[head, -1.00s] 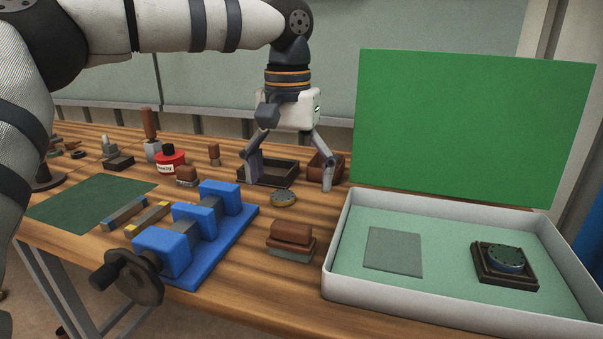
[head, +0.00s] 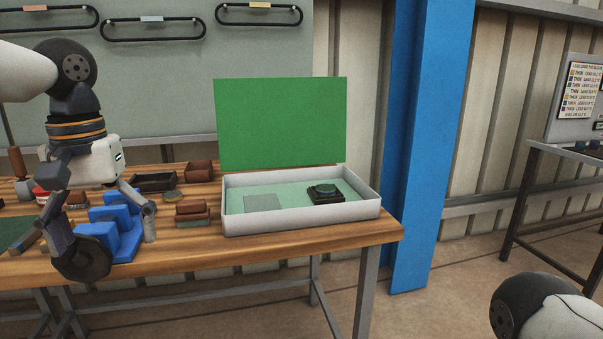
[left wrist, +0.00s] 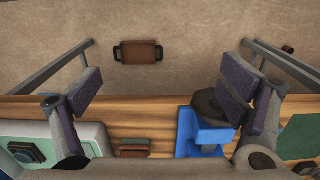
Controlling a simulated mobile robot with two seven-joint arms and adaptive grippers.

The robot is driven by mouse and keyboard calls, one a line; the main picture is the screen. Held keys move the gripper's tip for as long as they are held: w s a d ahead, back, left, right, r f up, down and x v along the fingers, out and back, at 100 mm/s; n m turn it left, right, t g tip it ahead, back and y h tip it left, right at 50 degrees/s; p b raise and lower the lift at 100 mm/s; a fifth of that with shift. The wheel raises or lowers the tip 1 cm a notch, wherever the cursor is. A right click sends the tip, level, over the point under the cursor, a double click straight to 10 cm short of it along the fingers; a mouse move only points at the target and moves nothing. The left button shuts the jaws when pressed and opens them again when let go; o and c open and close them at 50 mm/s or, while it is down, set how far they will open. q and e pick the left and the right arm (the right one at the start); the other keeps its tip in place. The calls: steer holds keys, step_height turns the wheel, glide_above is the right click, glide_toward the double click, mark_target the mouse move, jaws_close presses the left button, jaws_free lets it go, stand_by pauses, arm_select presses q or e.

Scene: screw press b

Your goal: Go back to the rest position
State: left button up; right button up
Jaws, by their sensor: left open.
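My left gripper (head: 105,236) is open and empty, in front of and above the blue screw press (head: 124,222). My right gripper is out of view; only part of my right arm shows at lower right.
A white case (head: 300,219) with a raised green lid (head: 281,124) holds a dark square base with a round part (head: 325,191). A brown-topped block (head: 192,211) and a dark tray (head: 154,182) are on the table. A blue post (head: 425,150) stands right of the table.

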arm_select(q)
steer(key=w+a+f+n+t+y, duration=0.1)
steer(key=a+f+y, duration=0.25)
steer(key=f, duration=0.55)
steer(key=a+f+y, duration=0.2)
steer(key=f+y, duration=0.2)
steer(key=f, duration=0.5)
steer(key=s+d+f+m+t, duration=0.2)
steer(key=s+f+t, duration=0.2)
steer(key=f, duration=0.8)
steer(key=s+d+f+m+g+h, duration=0.1)
steer(key=s+d+f+h, duration=0.2)
steer(key=s, duration=0.4)
steer(key=s+d+f+m+g+h, duration=0.1)
steer(key=s+d+f+h, duration=0.15)
steer(key=s+f, duration=0.4)
steer(key=s+d+g+h, duration=0.2)
steer(key=s+g, duration=0.3)
steer(key=s, duration=1.6)
steer(key=shift+s+d+n+g+p, duration=0.3)
steer(key=shift+d+p, duration=0.05)
steer(key=shift+d, duration=0.2)
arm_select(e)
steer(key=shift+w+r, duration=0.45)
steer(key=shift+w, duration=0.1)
arm_select(q)
steer(key=shift+r, duration=0.1)
